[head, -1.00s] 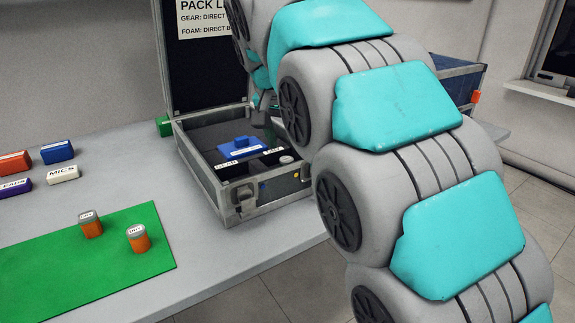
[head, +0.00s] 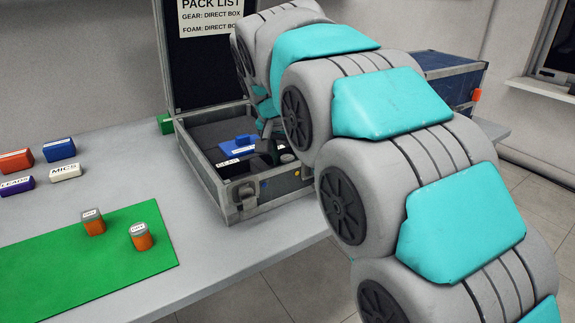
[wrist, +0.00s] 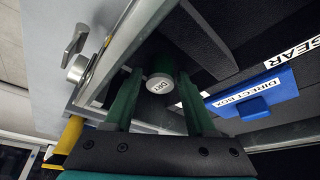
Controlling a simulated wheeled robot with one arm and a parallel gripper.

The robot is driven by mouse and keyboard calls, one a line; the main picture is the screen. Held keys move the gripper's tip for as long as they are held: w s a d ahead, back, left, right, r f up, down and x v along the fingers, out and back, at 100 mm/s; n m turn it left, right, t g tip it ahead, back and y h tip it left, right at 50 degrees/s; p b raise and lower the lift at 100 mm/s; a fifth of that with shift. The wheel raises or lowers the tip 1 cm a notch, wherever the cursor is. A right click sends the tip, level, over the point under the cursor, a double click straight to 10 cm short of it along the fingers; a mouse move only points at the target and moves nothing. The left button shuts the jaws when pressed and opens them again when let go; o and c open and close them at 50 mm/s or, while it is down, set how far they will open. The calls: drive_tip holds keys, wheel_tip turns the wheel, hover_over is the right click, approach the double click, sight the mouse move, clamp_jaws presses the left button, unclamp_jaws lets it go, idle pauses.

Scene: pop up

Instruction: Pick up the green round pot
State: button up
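The green round pot (wrist: 162,66) stands in the open case, seen in the wrist view; its pale lid bears a short label. In the head view only its pale top (head: 288,158) shows, near the case's front right corner. My gripper (wrist: 161,80) is open in the wrist view, with one green finger on each side of the pot. I cannot tell whether the fingers touch it. In the head view my gripper (head: 268,140) reaches down into the case, partly hidden by my arm.
The case (head: 238,192) has raised metal walls around the pot. A blue direct box (wrist: 258,97) lies beside it, behind a GEAR label. Two orange pots (head: 94,222) (head: 141,237) stand on a green mat (head: 60,262). Small labelled blocks (head: 58,150) lie at left.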

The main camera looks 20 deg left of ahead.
clamp_jaws()
idle(0.5)
